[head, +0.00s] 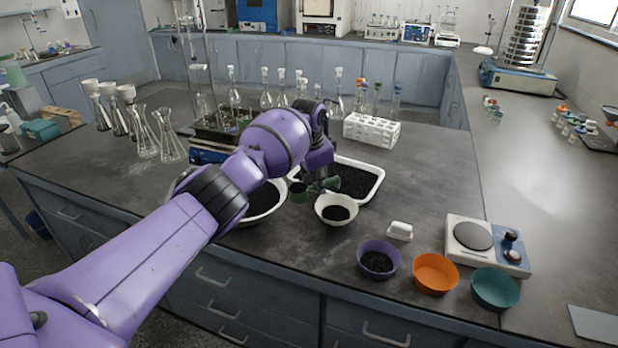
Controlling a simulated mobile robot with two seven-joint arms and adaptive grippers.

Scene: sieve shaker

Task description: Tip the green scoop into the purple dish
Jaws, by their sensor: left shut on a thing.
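My left gripper (318,176) is shut on the green scoop (299,191) and points down. The scoop is above the near edge of the white tray, next to a small white bowl (336,220). Its full shape and what is in it are partly hidden by the gripper and too small to tell. The purple dish (378,273) stands on the bench to the right and nearer the front edge, with black grains in it. The scoop is apart from the purple dish. My right gripper is not in view.
A white tray (380,177) of black grains is behind the small bowl, and a larger white bowl (278,208) is partly behind my arm. An orange dish (436,281), a teal dish (495,300), a hotplate (474,237) and a small white block (400,230) stand near the purple dish.

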